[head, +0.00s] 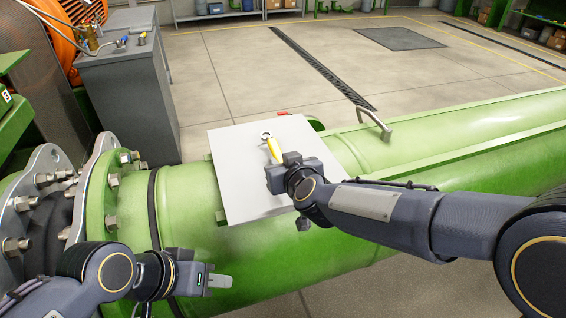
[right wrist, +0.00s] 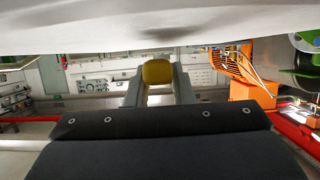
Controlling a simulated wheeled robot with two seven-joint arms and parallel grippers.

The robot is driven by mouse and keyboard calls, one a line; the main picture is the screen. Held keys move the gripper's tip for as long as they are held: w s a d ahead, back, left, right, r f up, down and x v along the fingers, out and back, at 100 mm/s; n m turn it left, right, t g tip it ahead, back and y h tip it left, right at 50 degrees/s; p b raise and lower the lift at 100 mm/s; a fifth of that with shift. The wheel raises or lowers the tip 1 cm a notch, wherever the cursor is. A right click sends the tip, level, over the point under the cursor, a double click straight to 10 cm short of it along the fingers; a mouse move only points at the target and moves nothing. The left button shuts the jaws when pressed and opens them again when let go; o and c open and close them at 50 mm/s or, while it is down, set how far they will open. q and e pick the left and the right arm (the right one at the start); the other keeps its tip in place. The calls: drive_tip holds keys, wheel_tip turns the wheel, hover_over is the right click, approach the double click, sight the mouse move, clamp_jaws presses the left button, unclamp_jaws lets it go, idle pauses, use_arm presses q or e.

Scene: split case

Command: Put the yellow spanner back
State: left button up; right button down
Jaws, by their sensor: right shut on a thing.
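The yellow spanner (head: 274,149) is in my right gripper (head: 277,166), over the pale grey panel (head: 240,190) on the green pipe case. Its metal ring end points away from me. In the right wrist view the yellow handle (right wrist: 158,72) sits between the two fingers of my right gripper (right wrist: 159,90). The pale surface fills the top of that view, close to the spanner; I cannot tell if they touch. My left gripper (head: 218,281) hangs low at the left, in front of the green pipe, seen side-on, with nothing visible in it.
A grey cabinet (head: 128,95) with tools on top stands at the back left. The green pipe case (head: 450,130) runs to the right, with a metal handle (head: 375,122) on it. A bolted flange (head: 100,190) is at the left. The floor behind is clear.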

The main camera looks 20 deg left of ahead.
drive_tip(key=shift+f+b, duration=0.6)
drive_tip(key=shift+f, duration=0.2)
drive_tip(key=c, duration=0.7)
unclamp_jaws()
drive_tip(key=shift+s, duration=0.1)
drive_tip(key=shift+p+v, duration=0.7)
drive_tip(key=shift+v, duration=2.25)
